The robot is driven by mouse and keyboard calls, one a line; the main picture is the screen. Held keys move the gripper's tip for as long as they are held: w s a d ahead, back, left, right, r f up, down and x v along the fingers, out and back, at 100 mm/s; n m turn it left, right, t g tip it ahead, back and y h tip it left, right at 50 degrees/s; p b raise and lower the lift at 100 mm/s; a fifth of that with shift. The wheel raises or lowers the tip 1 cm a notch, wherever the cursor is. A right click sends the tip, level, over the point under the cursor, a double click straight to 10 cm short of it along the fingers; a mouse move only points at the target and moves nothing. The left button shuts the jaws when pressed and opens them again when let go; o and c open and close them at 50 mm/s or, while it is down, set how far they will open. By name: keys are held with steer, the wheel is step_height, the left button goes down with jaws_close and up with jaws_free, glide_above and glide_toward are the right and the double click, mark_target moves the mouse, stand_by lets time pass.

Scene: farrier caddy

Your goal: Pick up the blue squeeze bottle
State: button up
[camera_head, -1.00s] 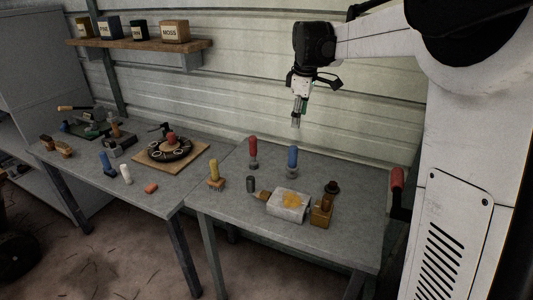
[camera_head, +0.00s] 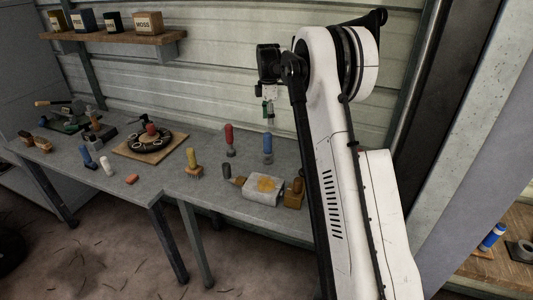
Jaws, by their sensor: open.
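Three blue items show, and I cannot tell for sure which is the squeeze bottle. One upright blue piece with a grey lower end (camera_head: 267,148) stands at the back of the nearer table. A small blue piece (camera_head: 88,158) stands tilted on the left table. A blue cylinder with a pale band (camera_head: 492,237) is on a wooden surface at the far right. My gripper (camera_head: 269,125) points down, open and empty, and appears in the picture just above the first blue piece. Its real distance from that piece is unclear.
A shelf (camera_head: 120,41) with several boxes hangs on the wall. My arm hides the table's right end.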

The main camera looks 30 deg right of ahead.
mark_target(268, 133)
step_height(268, 133, down, 6)
steer(key=shift+f, duration=0.15)
steer(key=shift+s+a+f+p, duration=0.1)
steer(key=shift+f+p, duration=0.1)
steer(key=shift+f, duration=0.7)
steer(key=shift+w+a+f+p, duration=0.1)
steer(key=shift+f+p, duration=0.1)
steer(key=shift+f, duration=0.7)
steer(key=shift+s+a+f+p, duration=0.1)
steer(key=shift+f+p, duration=0.1)
steer(key=shift+f, duration=0.7)
jaws_close()
